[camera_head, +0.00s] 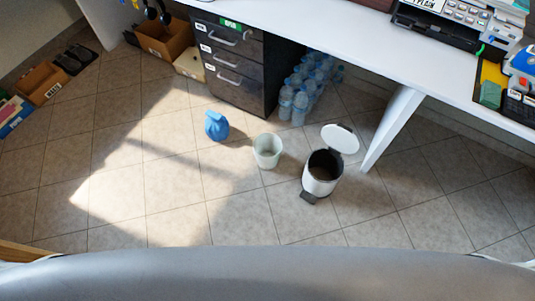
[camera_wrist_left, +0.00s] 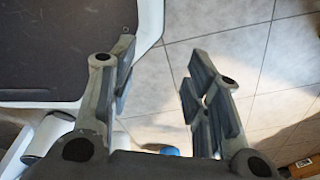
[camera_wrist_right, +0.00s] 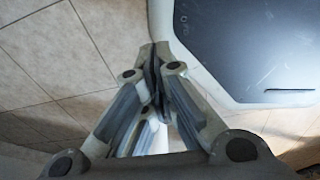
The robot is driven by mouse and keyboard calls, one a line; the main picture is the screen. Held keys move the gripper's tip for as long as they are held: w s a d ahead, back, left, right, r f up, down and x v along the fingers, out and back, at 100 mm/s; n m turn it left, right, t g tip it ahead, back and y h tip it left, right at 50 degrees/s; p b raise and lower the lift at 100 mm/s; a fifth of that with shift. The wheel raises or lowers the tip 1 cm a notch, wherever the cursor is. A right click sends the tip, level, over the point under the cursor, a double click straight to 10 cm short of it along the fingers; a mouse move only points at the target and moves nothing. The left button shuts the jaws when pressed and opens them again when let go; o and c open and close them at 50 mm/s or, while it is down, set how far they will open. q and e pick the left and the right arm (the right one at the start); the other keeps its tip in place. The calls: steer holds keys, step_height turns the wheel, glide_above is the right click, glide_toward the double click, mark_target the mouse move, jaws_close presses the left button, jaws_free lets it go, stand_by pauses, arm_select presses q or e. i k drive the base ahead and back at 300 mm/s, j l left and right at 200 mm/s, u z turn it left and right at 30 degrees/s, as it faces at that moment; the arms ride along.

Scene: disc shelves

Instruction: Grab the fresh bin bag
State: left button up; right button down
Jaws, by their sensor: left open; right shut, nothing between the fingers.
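A blue bag-like bundle (camera_head: 216,125) with a narrowed top stands on the tiled floor in the head view. To its right is a pale, open-topped container or bag (camera_head: 267,151). I cannot tell for sure which of the two is the fresh bin bag. A white pedal bin (camera_head: 321,180) stands further right with its lid (camera_head: 340,139) up and its inside dark. My left gripper (camera_wrist_left: 160,78) is open and empty over the floor beside my base. My right gripper (camera_wrist_right: 155,62) is shut and empty. Neither gripper shows in the head view.
A white desk (camera_head: 330,45) runs along the back, with its slanted leg (camera_head: 392,128) behind the bin. A dark drawer cabinet (camera_head: 230,65) and several water bottles (camera_head: 300,100) stand under it. Cardboard boxes (camera_head: 165,40) are at the upper left. The floor in front is clear.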

mark_target(266, 146)
steer(key=i+j+z, duration=0.4)
steer(key=i+j, duration=0.3)
steer(key=i, duration=0.05)
